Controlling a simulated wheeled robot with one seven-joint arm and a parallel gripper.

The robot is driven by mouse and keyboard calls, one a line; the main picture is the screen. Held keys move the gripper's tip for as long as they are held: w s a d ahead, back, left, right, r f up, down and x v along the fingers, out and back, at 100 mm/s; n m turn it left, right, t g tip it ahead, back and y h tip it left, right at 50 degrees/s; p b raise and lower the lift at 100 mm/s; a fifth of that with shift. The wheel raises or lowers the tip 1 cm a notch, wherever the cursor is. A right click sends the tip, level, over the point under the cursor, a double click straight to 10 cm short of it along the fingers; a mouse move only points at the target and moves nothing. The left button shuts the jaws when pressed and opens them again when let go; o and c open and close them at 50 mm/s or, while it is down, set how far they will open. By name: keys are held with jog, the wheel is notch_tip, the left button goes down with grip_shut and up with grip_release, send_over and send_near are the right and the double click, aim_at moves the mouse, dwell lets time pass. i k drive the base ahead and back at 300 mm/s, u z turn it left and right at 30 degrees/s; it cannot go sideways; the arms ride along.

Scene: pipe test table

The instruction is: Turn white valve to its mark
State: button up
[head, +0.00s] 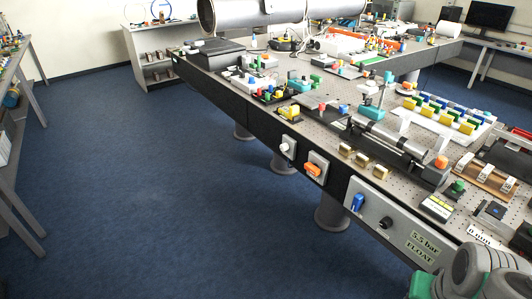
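The white valve (285,147) is a small white knob or handle on a square plate. The plate is on the dark front side of the long test table (228,92), near the middle of the head view. It is too small to make out the mark or exactly how the handle is turned. Nothing touches the valve. Grey rounded links of my arm show at the bottom right corner, far to the right of the valve. My gripper is not visible.
On the same side, an orange valve (313,169) sits right of the white one. Further right a grey panel (410,240) labelled "5.5 bar FLOAT" carries a blue handle (357,203) and black knob (386,222). The tabletop is crowded. The blue floor (150,190) in front is clear.

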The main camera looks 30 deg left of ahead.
aim_at(285, 147)
jog(key=u, duration=0.35)
jog(key=k, duration=0.5)
jog(key=u, duration=1.5)
jog(key=i, duration=1.05)
jog(key=u, duration=0.45)
jog(key=i, duration=1.1)
jog(key=z, duration=0.7)
jog(key=i, duration=0.55)
jog(key=z, duration=0.3)
